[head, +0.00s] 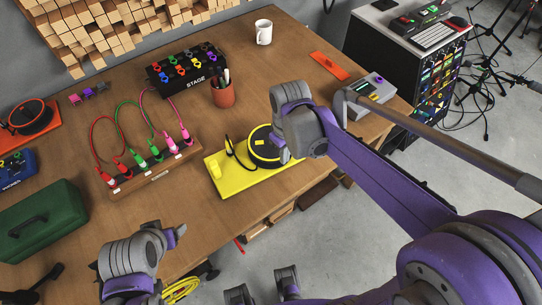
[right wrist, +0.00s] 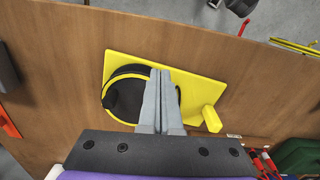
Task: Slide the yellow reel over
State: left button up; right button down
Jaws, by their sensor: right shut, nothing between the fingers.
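The yellow reel is a round black-and-yellow disc (head: 262,146) on a flat yellow base plate (head: 229,181). In the right wrist view the disc (right wrist: 121,100), plate (right wrist: 196,75) and post (right wrist: 211,119) also show. My right gripper (right wrist: 165,72) is shut and empty, its fingers overlapping the disc's edge. I cannot tell whether they touch it. In the head view this gripper (head: 289,155) hides the reel's right part. My left gripper (head: 179,231) is over the table's front left; its jaws are unclear.
Left of the reel is a wooden strip (head: 155,180) with several coloured plugs and cables. A grey device (head: 370,94) sits right. The table's front edge is close to the plate.

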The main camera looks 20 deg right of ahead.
jog(key=b, duration=0.1)
send_over(275, 173)
jog(key=s+d, duration=0.2)
jog(key=s, duration=0.2)
jog(key=f, duration=0.9)
jog(key=shift+w+f, duration=0.15)
jog(key=shift+w, duration=0.05)
jog(key=w, duration=0.1)
jog(key=a, duration=0.1)
jog(key=w, duration=0.1)
jog(key=shift+w+a+f, duration=0.2)
jog(key=shift+w+f, duration=0.05)
jog(key=shift+w, duration=0.05)
jog(key=shift+w+a+p, duration=0.25)
jog(key=shift+w+p, duration=0.05)
jog(key=shift+w, duration=0.2)
